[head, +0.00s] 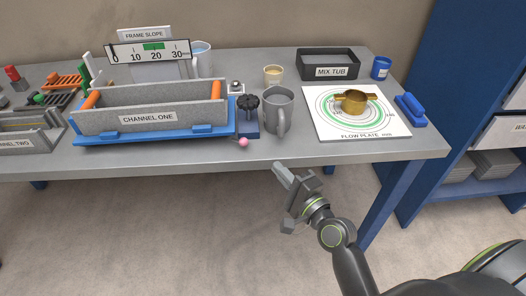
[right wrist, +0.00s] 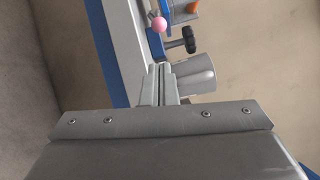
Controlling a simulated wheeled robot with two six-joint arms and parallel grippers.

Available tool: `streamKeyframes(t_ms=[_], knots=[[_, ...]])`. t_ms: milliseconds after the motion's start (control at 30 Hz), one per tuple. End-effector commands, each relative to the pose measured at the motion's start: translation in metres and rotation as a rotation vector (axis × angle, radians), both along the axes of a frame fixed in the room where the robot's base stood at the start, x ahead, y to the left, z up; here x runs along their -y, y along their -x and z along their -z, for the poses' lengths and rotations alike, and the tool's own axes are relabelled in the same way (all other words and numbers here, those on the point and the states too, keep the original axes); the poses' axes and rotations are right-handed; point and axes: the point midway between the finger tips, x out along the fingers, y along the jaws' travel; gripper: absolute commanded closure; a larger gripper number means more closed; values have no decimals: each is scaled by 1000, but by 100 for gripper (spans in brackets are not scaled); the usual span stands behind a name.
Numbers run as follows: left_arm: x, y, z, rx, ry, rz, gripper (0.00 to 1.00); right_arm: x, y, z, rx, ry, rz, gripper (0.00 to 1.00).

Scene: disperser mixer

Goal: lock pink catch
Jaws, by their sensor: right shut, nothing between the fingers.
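The pink catch (head: 243,142) is a small pink ball at the front right corner of the blue base of the channel one unit, near the table's front edge. It also shows in the right wrist view (right wrist: 158,24), at the top, beyond my fingertips. My right gripper (head: 281,172) is shut and empty, in front of the table edge and to the right of the catch, apart from it. Its fingers show in the right wrist view (right wrist: 160,72). My left gripper is not in view.
A black knob (head: 248,104) stands just behind the catch, with a grey mug (head: 278,110) to its right. The channel one trough (head: 150,118) lies left. The space before the table is free.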

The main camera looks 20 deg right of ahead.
Motion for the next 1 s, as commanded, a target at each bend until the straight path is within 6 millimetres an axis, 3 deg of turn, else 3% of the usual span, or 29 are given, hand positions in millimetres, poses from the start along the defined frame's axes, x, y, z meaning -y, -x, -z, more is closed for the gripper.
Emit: streamKeyframes(t_ms=[600,1000], knots=[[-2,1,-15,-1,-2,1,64,-21,-84,-5,1,1,-1,100],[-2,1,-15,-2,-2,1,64,-24,-96,-4,0,1,1,100]])
